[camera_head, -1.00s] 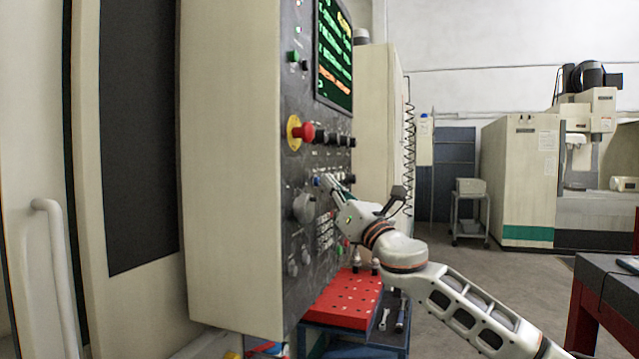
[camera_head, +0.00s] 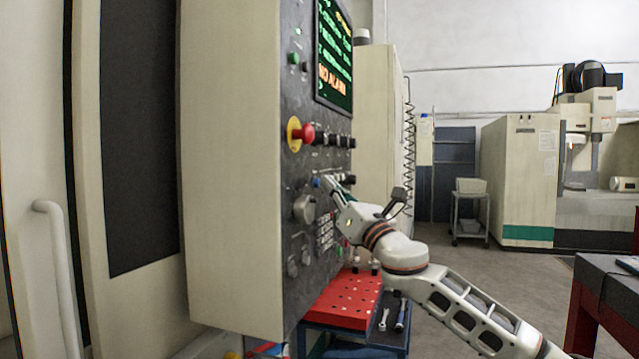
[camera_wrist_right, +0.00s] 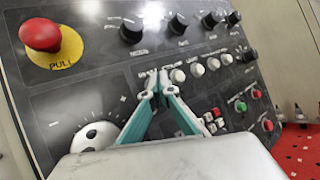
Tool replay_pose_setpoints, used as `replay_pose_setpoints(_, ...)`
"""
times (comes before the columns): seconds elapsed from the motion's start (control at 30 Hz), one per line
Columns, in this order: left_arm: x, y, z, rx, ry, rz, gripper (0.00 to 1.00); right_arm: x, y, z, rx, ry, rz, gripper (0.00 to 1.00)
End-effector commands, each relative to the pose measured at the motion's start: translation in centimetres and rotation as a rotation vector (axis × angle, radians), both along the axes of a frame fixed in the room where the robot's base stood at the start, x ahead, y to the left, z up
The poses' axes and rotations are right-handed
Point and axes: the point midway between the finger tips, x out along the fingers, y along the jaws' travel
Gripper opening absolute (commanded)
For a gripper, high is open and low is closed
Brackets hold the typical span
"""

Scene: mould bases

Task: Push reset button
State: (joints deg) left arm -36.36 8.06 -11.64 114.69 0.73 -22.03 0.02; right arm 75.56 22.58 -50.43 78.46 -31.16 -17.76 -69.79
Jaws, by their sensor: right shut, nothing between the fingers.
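The machine's dark control panel (camera_head: 305,120) faces right in the head view. A small blue button (camera_head: 316,182) shows at the tip of my right gripper (camera_head: 327,183). I cannot read its label, so I cannot tell for sure that it is the reset button. In the right wrist view my right gripper (camera_wrist_right: 161,80) has its teal fingers shut together, tips at the panel by the left end of a row of pale round buttons (camera_wrist_right: 197,70). The fingertips hide what lies directly behind them; whether they touch is unclear. My left gripper is out of view.
A red emergency knob on a yellow disc (camera_head: 300,134) sticks out above the gripper. A round dial (camera_head: 305,208) is below it. A lit screen (camera_head: 333,57) is higher up. A red holed plate (camera_head: 345,302) lies on a cart underneath. Open floor is to the right.

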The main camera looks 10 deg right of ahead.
Motion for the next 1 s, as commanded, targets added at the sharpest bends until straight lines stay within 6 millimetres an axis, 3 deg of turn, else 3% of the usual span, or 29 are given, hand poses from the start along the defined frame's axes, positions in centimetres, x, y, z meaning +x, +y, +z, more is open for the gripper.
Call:
replay_pose_setpoints(0.57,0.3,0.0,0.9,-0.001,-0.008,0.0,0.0,-0.5,-1.2,0.1,0.0,-0.001,-0.003,0.0)
replay_pose_setpoints(1.0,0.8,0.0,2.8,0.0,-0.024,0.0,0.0,-2.2,-4.8,0.1,0.0,0.0,-0.004,0.0)
